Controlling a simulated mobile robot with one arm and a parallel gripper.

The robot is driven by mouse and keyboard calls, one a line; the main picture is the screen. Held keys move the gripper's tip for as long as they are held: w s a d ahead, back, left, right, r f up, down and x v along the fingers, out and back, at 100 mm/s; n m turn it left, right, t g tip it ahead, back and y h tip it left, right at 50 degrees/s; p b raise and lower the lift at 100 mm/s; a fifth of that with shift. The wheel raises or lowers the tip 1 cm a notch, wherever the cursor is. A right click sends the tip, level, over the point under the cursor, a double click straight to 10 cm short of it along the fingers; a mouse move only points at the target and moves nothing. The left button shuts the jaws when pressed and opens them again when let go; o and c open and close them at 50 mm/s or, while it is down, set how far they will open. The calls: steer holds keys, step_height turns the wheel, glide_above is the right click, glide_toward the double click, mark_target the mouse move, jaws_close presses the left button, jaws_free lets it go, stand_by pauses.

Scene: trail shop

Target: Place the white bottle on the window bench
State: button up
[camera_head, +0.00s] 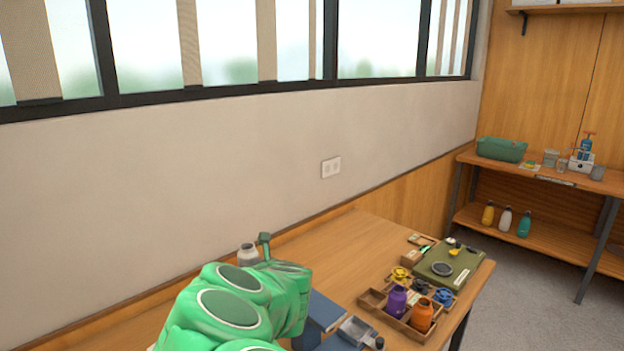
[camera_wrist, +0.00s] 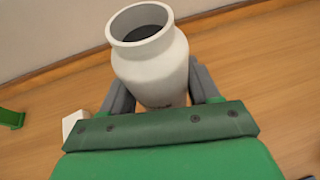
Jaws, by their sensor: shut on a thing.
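A white bottle (camera_wrist: 152,62) with an open, dark mouth stands between the two grey fingers of my gripper (camera_wrist: 160,92) in the wrist view. The gripper is shut on its body. The bottle's top (camera_head: 248,254) also shows in the head view, behind my green arm, which hides the fingers and the rest of it. The wooden window bench (camera_head: 350,232) runs below the windows. The bottle is over its left part, close to the wall. I cannot tell whether its base touches the wood. Another white bottle (camera_head: 505,219) stands on the far rack's lower shelf.
A green upright object (camera_head: 264,246) is beside the held bottle. The bench's middle, along the wall, is clear.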

steer(key=w+d+m+t+h, duration=0.1)
steer(key=w+d+m+h, duration=0.1)
steer(key=d, duration=0.7)
steer(key=w+d+m+t+h, duration=0.1)
steer(key=w+d+m+h, duration=0.15)
steer(key=d, duration=0.65)
steer(key=s+d+f+m+h, duration=0.1)
steer(key=d+f, duration=0.2)
steer(key=d, duration=0.3)
steer(key=s+d+f+m+h, duration=0.1)
steer(key=d+f+h, duration=0.1)
steer(key=d, duration=0.5)
steer(key=shift+s+d+f, duration=0.2)
steer(key=shift+s+f, duration=0.15)
steer(key=shift+f, duration=0.3)
